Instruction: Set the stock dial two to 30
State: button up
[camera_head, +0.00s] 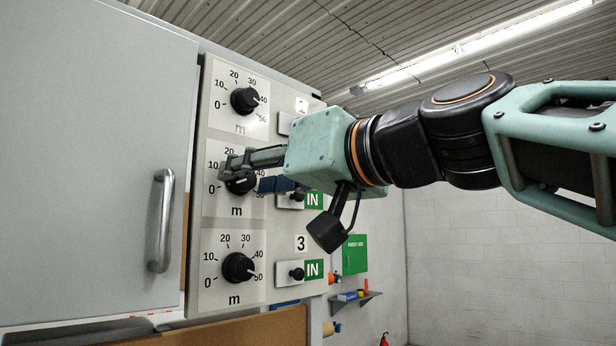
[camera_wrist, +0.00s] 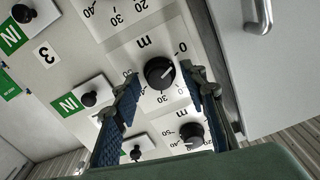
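Stock dial two is the middle black knob (camera_head: 240,186) on a white panel with a 0 to 50 scale. It also shows in the wrist view (camera_wrist: 158,73), where the scale appears turned over. Its white pointer line appears to point between 0 and 10. My gripper (camera_head: 234,166) is at this dial, coming from the right. In the wrist view, the fingers of my gripper (camera_wrist: 162,80) are spread on either side of the knob, with visible gaps. Nothing is held. In the head view the fingers hide the upper part of the knob and some scale numbers.
A dial above (camera_head: 244,100) points near 40, and a dial below (camera_head: 238,268) points near 50. Small black knobs with green IN labels (camera_head: 313,269) sit right of the dials. A grey cabinet door with a metal handle (camera_head: 162,220) stands close on the left.

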grip_shut()
